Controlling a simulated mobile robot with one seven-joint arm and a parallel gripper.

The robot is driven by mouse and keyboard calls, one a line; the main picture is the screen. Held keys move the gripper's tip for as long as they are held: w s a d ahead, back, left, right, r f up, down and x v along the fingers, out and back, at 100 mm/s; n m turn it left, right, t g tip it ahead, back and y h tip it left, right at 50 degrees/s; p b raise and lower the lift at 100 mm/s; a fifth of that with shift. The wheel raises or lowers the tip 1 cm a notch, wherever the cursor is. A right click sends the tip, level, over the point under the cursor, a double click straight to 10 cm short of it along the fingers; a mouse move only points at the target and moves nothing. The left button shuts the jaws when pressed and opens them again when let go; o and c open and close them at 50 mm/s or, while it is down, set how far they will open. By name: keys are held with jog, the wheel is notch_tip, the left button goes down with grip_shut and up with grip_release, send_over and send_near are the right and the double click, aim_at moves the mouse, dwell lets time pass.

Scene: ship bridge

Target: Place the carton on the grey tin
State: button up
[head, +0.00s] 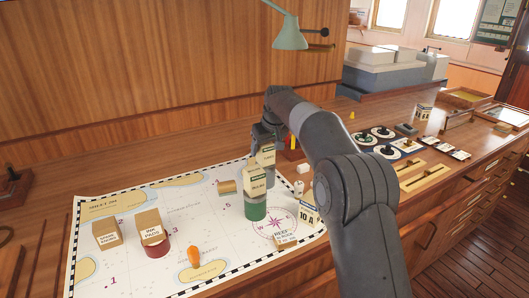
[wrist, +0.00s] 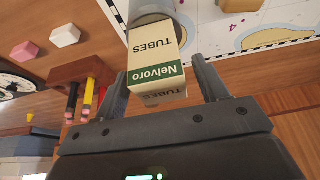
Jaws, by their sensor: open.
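The cream carton (head: 255,183) with a green band, marked Nelvoro Tubes, appears to stand upright on a round tin (head: 256,208) on the chart. The tin looks green on its side in the head view. In the wrist view the carton (wrist: 157,70) fills the middle, and a grey rounded surface (wrist: 166,12) shows at its far end. My gripper (head: 264,160) is open around the carton, with one finger on each side. In the wrist view my gripper (wrist: 163,82) shows small gaps beside the carton. Whether the carton's base is fully seated is hard to see.
An orange object (head: 194,257) stands in front. Pencils in a wooden holder (wrist: 82,68) are close beside my gripper. A green lamp (head: 289,35) hangs above.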

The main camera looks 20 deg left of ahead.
jog(key=v, duration=0.9)
jog(key=s+d+r+m+t+h, duration=0.1)
jog(key=s+d+r+m, duration=0.15)
jog(key=s+d, duration=0.8)
jog(key=s+d+r+m+t+h, duration=0.15)
jog(key=s+d+r, duration=0.4)
jog(key=d, duration=0.75)
jog(key=s+d+f+m, duration=0.1)
jog(key=s+d+f, duration=0.3)
jog(key=s, duration=0.4)
jog(key=s+d+f+m, duration=0.2)
jog(key=s+d+f, duration=0.2)
jog(key=s, duration=0.5)
jog(key=s+d+f+m, duration=0.2)
jog(key=s+d+f, duration=0.3)
jog(key=s, duration=0.3)
jog(key=shift+s+f+h, duration=0.3)
jog(key=shift+f+h, duration=0.05)
jog(key=shift+f, duration=0.1)
